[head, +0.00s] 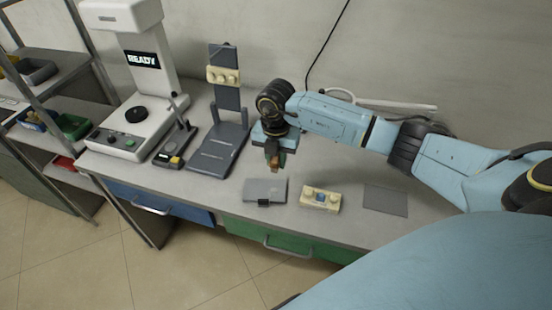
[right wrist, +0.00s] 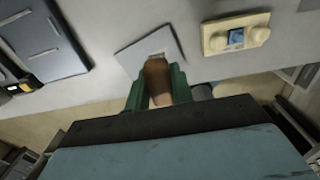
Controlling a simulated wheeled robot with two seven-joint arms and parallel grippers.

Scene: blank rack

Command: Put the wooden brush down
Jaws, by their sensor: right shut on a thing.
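My right gripper (head: 273,160) points down above the bench, shut on the wooden brush (right wrist: 157,82). The brush is brown and shows between the green fingers (right wrist: 155,88) in the right wrist view; in the head view only a small brown part (head: 274,166) shows below the jaws. The brush seems to be above the bench top, just behind a light grey plate (head: 262,187) with a dark clip at its front edge. In the wrist view the brush overlaps this plate (right wrist: 135,58); I cannot tell any contact. My left gripper is not in view.
A cream block with knobs and a blue square (head: 320,198) lies right of the plate. A flat grey mat (head: 385,200) lies further right. A grey stand (head: 217,150), a small dark device (head: 175,147) and a white machine reading READY (head: 112,140) stand left.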

